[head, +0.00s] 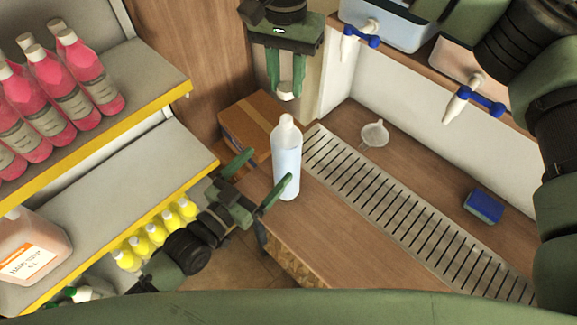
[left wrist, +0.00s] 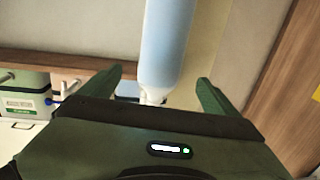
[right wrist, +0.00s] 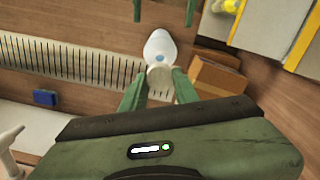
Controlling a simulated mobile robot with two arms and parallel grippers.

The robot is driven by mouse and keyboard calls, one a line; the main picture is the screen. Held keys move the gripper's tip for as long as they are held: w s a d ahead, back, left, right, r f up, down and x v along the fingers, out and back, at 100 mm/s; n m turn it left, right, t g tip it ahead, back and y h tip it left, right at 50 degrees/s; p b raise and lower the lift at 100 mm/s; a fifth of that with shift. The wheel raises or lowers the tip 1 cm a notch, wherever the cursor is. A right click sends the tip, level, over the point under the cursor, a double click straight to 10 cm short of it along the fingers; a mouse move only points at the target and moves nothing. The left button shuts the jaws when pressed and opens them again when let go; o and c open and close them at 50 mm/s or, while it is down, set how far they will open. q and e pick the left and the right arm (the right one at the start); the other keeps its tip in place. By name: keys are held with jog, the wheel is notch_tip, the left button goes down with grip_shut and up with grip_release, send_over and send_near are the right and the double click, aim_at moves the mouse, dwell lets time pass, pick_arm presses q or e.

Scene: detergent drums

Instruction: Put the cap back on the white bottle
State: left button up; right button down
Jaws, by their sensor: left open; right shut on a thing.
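The white bottle (head: 287,165), translucent with pale blue contents, stands upright on the wooden counter at its left end. In the right wrist view its open top (right wrist: 160,47) shows behind the cap. My left gripper (head: 268,166) is open at the bottle's left, one finger overlapping it in the head view. In the left wrist view the bottle (left wrist: 165,45) appears between the spread fingers; I cannot tell how deep it sits. My right gripper (head: 286,90) is shut on the small white cap (right wrist: 159,82), above and apart from the bottle.
A slotted drain grate (head: 400,205) runs along the counter, with a small funnel (head: 374,134) and a blue sponge (head: 484,206) beyond it. Drums with blue taps (head: 485,100) stand above. A cardboard box (head: 245,125) is behind the bottle. Shelves with pink bottles (head: 70,85) stand left.

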aim_at(295, 136)
pick_arm(q)
jog(key=x, duration=1.2)
grip_shut()
pick_arm(e)
jog(key=shift+f, duration=2.55)
